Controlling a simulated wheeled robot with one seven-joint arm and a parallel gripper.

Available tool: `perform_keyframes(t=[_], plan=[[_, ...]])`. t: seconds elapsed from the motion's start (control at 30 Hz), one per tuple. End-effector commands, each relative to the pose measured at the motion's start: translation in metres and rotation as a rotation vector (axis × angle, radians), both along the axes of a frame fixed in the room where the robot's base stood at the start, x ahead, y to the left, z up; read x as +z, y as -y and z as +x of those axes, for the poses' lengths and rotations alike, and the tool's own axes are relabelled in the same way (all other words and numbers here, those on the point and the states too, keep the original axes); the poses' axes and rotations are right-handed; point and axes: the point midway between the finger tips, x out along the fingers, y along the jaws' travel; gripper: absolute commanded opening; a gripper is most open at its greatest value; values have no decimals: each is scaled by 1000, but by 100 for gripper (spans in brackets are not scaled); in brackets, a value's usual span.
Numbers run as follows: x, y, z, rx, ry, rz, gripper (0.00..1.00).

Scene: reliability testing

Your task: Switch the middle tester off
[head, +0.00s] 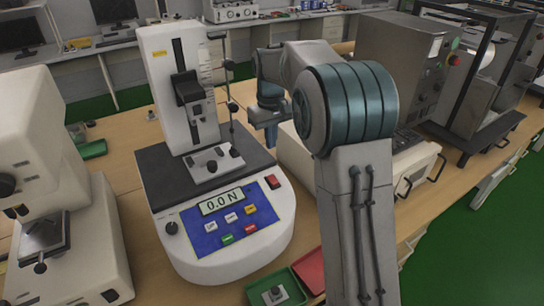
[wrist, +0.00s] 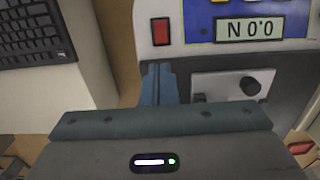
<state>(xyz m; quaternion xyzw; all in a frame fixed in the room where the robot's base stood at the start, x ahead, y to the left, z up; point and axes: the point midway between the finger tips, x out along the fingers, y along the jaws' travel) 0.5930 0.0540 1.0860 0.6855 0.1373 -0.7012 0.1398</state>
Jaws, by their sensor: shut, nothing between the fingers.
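The middle tester (head: 262,246) is a white machine with a tall column, a dark platform and a blue button panel. Its display (head: 222,201) is lit and reads 0.0 N. A red rocker switch (head: 272,182) sits on the base right of the display. In the wrist view the tester is upside down, with the red switch (wrist: 161,29) and display (wrist: 250,26) near the top. My gripper (wrist: 158,70) is shut and empty, with its fingertips just short of the switch in that picture. Contact cannot be made out. In the head view my gripper (head: 270,134) is beside the tester's column, partly hidden.
Another white tester (head: 75,235) stands at the left. A grey machine (head: 405,65) and a black-framed device (head: 480,90) stand at the right. Green and red trays (head: 309,270) lie at the front edge. A keyboard (wrist: 32,32) shows in the wrist view.

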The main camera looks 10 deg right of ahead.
Motion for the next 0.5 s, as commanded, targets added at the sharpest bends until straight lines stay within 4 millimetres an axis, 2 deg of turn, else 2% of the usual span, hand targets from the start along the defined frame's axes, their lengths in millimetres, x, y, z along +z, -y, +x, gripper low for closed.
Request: perform_keyframes(t=[0.1,0.2,0.5], plan=[[16,-1,3,1,2,0,0],[24,-1,3,1,1,-1,0],[27,-1,3,0,-1,-1,0]])
